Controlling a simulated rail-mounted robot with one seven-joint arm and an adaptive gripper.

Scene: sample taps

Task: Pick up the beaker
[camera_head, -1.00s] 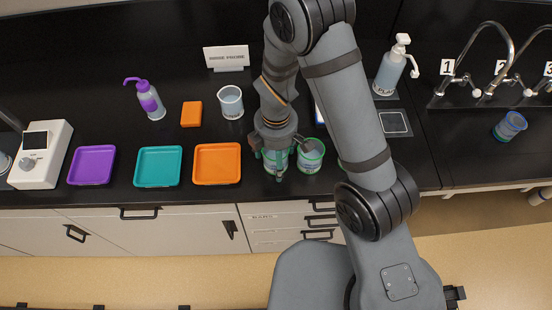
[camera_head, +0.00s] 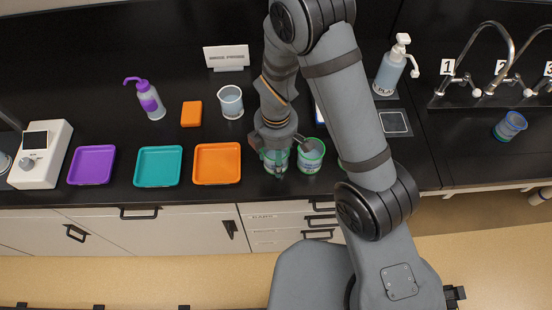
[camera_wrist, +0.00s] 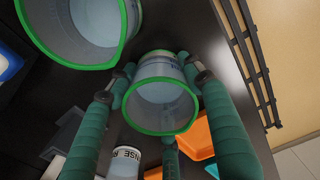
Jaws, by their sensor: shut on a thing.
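A clear beaker with a green rim (camera_wrist: 162,92) stands between my green-padded fingers in the wrist view. In the head view the same beaker (camera_head: 276,162) is mostly hidden under my gripper (camera_head: 277,158), at the counter's front. My gripper is shut on this beaker, with fingers on its sides. It appears still on the counter; whether it is lifted is hard to tell. A second green-rimmed beaker (camera_head: 310,153) stands just to its right, and shows large at the upper left of the wrist view (camera_wrist: 95,25).
Orange (camera_head: 217,165), teal (camera_head: 158,168) and purple (camera_head: 91,165) trays lie to the left. A plain beaker (camera_head: 231,103), an orange block (camera_head: 191,114) and a purple wash bottle (camera_head: 148,99) stand behind. A blue-rimmed beaker (camera_head: 509,126) stands near the taps at right.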

